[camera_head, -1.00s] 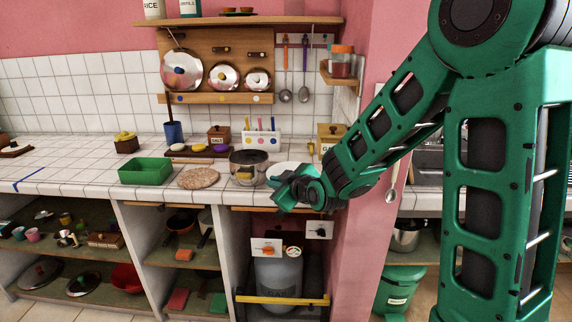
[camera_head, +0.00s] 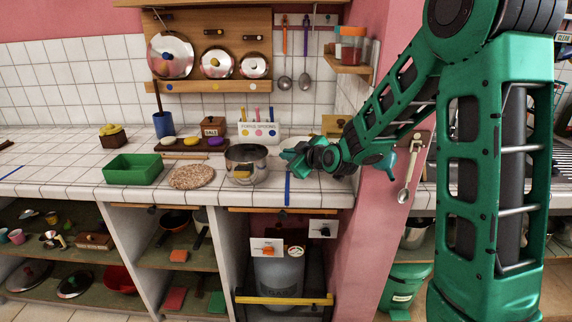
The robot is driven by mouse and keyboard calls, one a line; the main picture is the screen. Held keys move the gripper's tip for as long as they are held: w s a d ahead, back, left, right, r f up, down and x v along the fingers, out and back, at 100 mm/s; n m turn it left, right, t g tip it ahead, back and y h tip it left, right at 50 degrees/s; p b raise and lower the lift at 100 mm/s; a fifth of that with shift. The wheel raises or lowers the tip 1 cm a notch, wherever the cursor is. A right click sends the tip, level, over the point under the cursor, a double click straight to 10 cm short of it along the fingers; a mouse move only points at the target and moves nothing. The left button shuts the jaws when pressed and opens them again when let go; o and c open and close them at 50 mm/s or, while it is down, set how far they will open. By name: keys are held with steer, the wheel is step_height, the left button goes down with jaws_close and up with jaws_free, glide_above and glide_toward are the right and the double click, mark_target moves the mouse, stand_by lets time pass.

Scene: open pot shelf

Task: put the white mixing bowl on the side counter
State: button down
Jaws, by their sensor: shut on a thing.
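The white mixing bowl (camera_head: 296,141) shows only as a pale sliver of rim behind my gripper; the rest of it is hidden. My gripper (camera_head: 289,155) is shut on it above the right end of the tiled counter (camera_head: 255,198). I cannot tell how high the bowl is held or how it is tilted. A steel pot (camera_head: 246,165) stands on the counter just left of my gripper. Which surface is the side counter is not clear; part of another worktop (camera_head: 432,182) shows right of the pink wall, mostly behind my arm.
A round cork-like mat (camera_head: 191,177) and a green tray (camera_head: 134,170) lie left of the pot. A spoon box (camera_head: 259,133) stands behind. A pink wall end (camera_head: 368,225) separates the two worktops, with a ladle (camera_head: 408,180) hanging there. A blue stripe (camera_head: 288,188) marks bare tiles.

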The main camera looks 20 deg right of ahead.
step_height(320, 180, down, 4)
steer(key=shift+a+r, duration=0.1)
steer(key=shift+r, duration=0.05)
steer(key=c, duration=1.9)
jaws_free()
steer(key=shift+c, duration=0.2)
steer(key=shift+s+r, duration=0.1)
steer(key=v, duration=1.2)
